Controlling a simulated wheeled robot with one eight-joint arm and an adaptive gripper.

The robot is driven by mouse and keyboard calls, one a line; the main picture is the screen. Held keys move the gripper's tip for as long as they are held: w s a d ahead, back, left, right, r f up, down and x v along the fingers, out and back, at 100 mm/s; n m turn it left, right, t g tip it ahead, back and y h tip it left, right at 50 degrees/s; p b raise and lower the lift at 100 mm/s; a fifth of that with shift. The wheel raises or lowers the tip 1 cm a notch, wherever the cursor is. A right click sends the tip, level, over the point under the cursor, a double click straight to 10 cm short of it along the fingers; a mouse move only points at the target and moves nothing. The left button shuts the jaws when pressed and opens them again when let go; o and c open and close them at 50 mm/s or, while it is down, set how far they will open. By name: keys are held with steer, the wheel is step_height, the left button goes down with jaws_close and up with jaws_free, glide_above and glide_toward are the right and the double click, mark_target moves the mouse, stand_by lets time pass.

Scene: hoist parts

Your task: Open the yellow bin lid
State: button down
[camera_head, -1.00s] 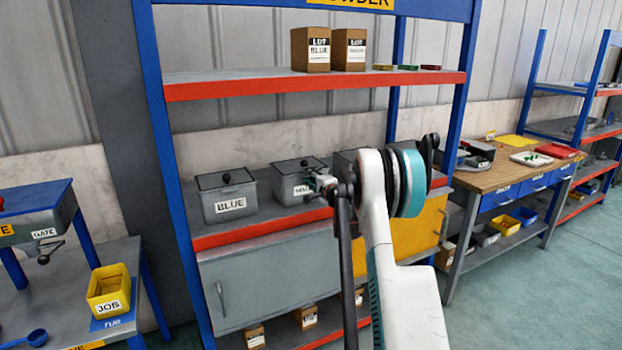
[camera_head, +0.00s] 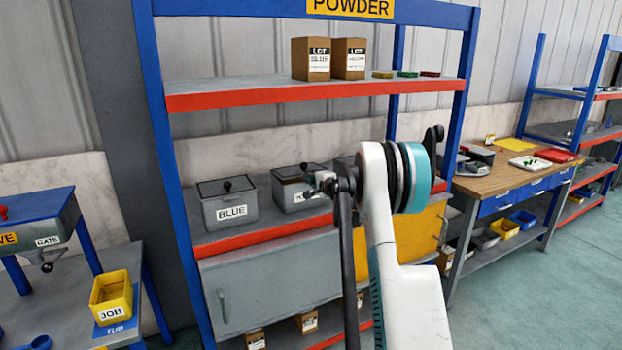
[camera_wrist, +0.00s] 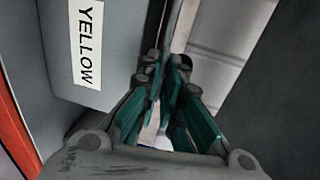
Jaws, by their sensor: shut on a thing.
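The yellow bin (camera_head: 286,197) is a grey box on the middle shelf, right of the bin marked BLUE. Its dark lid (camera_head: 290,174) has a round black knob and looks roughly flat. In the wrist view, the bin (camera_wrist: 50,45) fills the left side with its YELLOW label. My gripper (camera_head: 312,188) is at the bin's front right, near the lid's edge. In the wrist view, my gripper's teal-sided fingers (camera_wrist: 166,65) are drawn together beside the bin, shut on the lid. The exact contact is hidden by the fingers.
The BLUE bin (camera_head: 230,212) stands close on the left. My arm hides most of a bin further right. The upper shelf (camera_head: 250,96), with brown LOT boxes (camera_head: 311,58), is overhead. A blue post (camera_head: 165,130) bounds the rack at left.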

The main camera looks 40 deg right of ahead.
steer(key=r+g+p, duration=0.1)
steer(key=r+p, duration=0.1)
steer(key=w+r+g+y+p, duration=0.1)
steer(key=r+g+p, duration=0.1)
steer(key=r+p, duration=0.1)
steer(key=w+r+g+p, duration=0.1)
steer(key=r+p, duration=0.1)
steer(key=shift+w+d+r, duration=0.2)
steer(key=shift+d+r, duration=0.05)
steer(key=shift+r, duration=0.05)
step_height(320, 180, up, 5)
steer(key=g+p, duration=0.2)
steer(key=p, duration=0.3)
glide_above(302, 171)
steer(key=s, duration=0.1)
steer(key=shift+a+f+y, duration=0.1)
steer(key=shift+f+y, duration=0.1)
steer(key=shift+y, duration=0.1)
steer(key=shift+w+r+p, duration=0.35)
steer(key=shift+w+p, duration=0.2)
steer(key=shift+w, duration=0.1)
steer(key=c, duration=1.8)
jaws_free()
steer(key=shift+w, duration=0.1)
steer(key=shift+o, duration=0.2)
steer(key=v, duration=1.2)
